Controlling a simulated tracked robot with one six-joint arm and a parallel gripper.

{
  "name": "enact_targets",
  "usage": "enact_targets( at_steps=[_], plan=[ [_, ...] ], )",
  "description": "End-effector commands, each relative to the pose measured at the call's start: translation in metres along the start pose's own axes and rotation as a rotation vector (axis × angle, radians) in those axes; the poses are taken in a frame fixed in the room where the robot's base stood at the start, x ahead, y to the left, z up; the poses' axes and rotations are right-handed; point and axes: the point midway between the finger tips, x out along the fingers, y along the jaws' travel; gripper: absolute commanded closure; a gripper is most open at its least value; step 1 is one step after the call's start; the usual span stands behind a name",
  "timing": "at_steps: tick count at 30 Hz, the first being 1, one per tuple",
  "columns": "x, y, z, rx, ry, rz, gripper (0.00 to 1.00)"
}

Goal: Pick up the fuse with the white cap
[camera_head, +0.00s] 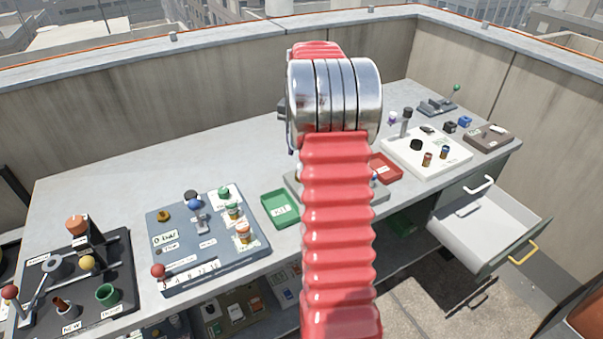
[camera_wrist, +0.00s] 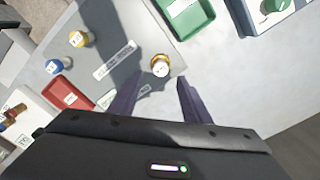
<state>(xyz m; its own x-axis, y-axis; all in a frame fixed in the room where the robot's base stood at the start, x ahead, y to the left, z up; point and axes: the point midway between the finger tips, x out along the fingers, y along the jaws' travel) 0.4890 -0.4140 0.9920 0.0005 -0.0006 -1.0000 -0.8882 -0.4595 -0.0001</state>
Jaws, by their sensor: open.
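A round piece with a white top and a brass-coloured rim (camera_wrist: 160,66), seemingly the white-capped fuse, stands on the grey panel (camera_wrist: 115,35) in the wrist view. My gripper (camera_wrist: 158,86) is open, its two dark purple fingers spread. The white-topped piece lies just beyond the fingertips, in line with the gap between them, and nothing is held. In the head view my red arm hides the gripper, the white-topped piece and much of the panel.
A green tray (camera_head: 280,208) and a red tray (camera_head: 384,170) flank the panel. A blue-grey board (camera_head: 175,262) with knobs stands left, a white board (camera_head: 452,158) right. An open drawer (camera_head: 482,238) juts out at the right. Bare bench lies behind the boards.

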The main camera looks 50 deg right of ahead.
Motion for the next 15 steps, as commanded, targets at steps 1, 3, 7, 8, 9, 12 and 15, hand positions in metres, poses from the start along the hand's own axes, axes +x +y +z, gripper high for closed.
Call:
enact_targets(
  at_steps=[1, 3, 7, 8, 9, 12, 15],
  plan=[
    [0.004, 0.000, 0.001, 0.000, -0.003, 0.001, 0.56],
    [0.012, -0.001, 0.002, 0.000, -0.004, 0.002, 0.56],
    [0.029, -0.002, 0.004, -0.001, -0.004, 0.002, 0.56],
    [0.033, -0.002, 0.004, -0.001, -0.003, 0.001, 0.56],
    [0.038, -0.002, 0.003, 0.000, -0.003, 0.001, 0.56],
    [0.047, -0.002, 0.003, -0.001, -0.002, 0.001, 0.56],
    [0.050, -0.002, 0.003, -0.001, -0.002, 0.001, 0.56]
  ],
)
